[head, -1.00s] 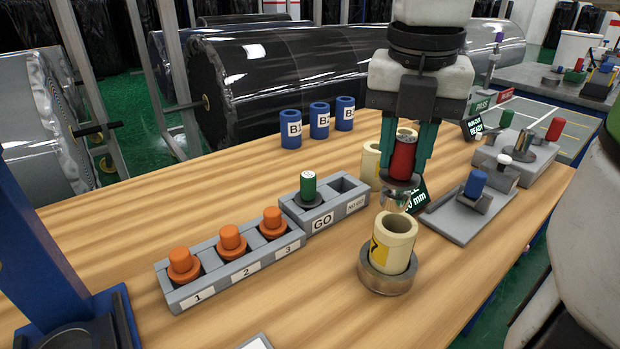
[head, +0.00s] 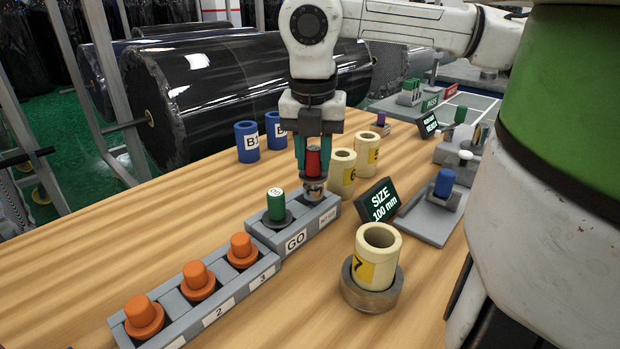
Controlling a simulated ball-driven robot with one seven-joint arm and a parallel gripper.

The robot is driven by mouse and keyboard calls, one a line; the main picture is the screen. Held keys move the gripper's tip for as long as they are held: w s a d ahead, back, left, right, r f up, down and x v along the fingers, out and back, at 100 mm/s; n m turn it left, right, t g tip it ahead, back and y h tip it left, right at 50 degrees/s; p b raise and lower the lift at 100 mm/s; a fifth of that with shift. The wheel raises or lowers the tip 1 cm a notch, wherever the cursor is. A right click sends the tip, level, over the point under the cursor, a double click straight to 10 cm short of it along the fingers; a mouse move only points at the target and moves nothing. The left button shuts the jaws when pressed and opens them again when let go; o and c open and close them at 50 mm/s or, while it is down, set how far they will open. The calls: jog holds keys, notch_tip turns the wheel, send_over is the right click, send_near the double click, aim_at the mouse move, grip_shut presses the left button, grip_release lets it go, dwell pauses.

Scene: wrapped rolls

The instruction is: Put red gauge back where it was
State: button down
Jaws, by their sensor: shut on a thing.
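My gripper (head: 313,158) is shut on the red gauge (head: 313,162), a red cylinder with a metal lower end. The gauge is upright, and its metal end is at the right-hand NO-GO slot of the grey gauge holder (head: 296,240). I cannot tell how far it is in the slot. The green gauge (head: 276,206) stands in the GO slot just left of it. The cream roll marked 7 (head: 376,262) stands in a metal ring (head: 370,294) on the table, apart from my gripper.
Orange plugs (head: 198,281) sit in the numbered rack at front left. Blue rolls (head: 247,142) stand behind the holder. Cream rolls (head: 343,174) and the size display (head: 378,203) are close on the right. The wooden table is clear at left.

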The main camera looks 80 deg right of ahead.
aim_at(311, 178)
jog(key=shift+w+d+f, duration=0.2)
jog(key=shift+d+f, duration=0.25)
jog(key=shift+f, duration=0.15)
jog(key=shift+w+d+f, duration=0.2)
jog(key=shift+d+f, duration=0.2)
jog(key=shift+f, duration=0.15)
jog(key=shift+f+b, duration=0.3)
jog(key=shift+f, duration=1.3)
jog(key=shift+f+b, duration=0.25)
jog(key=shift+b, duration=0.05)
jog(key=c, duration=0.8)
grip_release()
jog(key=shift+r, duration=0.1)
jog(key=r, duration=0.4)
jog(key=a+r+p, duration=0.1)
jog(key=r, duration=0.3)
jog(key=r+p, duration=0.1)
jog(key=r, duration=0.3)
jog(key=shift+a+r, duration=0.1)
jog(key=shift+a, duration=0.05)
